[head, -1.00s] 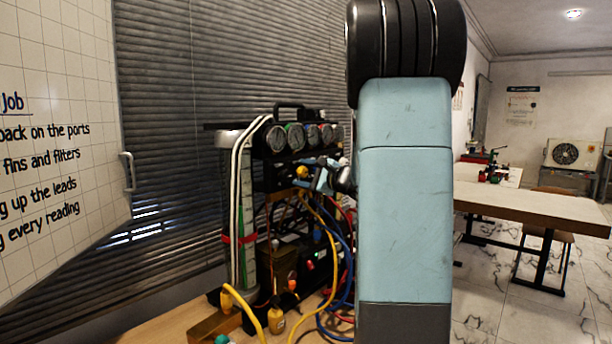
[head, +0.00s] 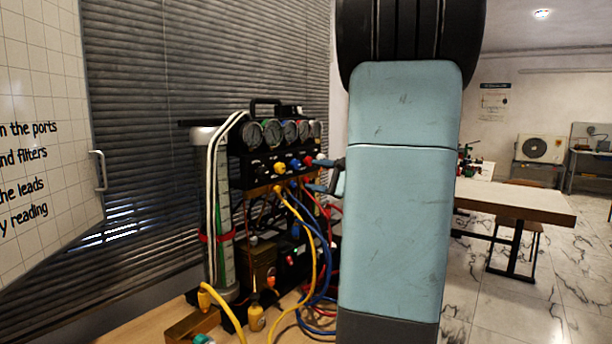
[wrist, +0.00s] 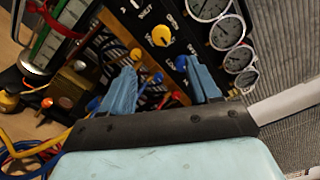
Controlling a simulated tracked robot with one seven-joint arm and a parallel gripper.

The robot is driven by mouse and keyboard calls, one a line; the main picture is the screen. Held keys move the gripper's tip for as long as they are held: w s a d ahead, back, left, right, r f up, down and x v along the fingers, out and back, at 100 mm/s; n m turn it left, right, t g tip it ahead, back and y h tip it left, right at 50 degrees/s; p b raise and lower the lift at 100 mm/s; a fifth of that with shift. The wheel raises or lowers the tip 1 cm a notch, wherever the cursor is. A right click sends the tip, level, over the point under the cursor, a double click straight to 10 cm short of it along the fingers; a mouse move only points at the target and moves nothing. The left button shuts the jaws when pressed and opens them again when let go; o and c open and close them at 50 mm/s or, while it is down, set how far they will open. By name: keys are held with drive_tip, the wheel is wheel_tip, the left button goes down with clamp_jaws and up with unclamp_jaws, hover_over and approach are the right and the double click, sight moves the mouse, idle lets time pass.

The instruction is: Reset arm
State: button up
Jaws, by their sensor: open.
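My arm fills the middle of the head view as a large pale blue link. My gripper (wrist: 160,88) shows in the wrist view with two blue fingers spread apart and nothing between them. Its fingers face the gauge rig's dark panel, where a yellow knob (wrist: 161,36) shows between and beyond them. In the head view a bit of the gripper (head: 328,180) shows at the right side of the rig, mostly hidden behind my arm. The gauge rig (head: 262,165) stands on the wooden bench with a row of round gauges (head: 273,134) on top.
Yellow, blue and red hoses (head: 315,250) hang and loop in front of the rig. A clear tube column (head: 222,215) stands at its left. A whiteboard (head: 45,130) is at left. A table (head: 510,200) and open tiled floor lie at right.

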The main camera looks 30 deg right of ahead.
drive_tip(key=shift+s+d, duration=0.1)
drive_tip(key=shift+s, duration=0.25)
idle(0.3)
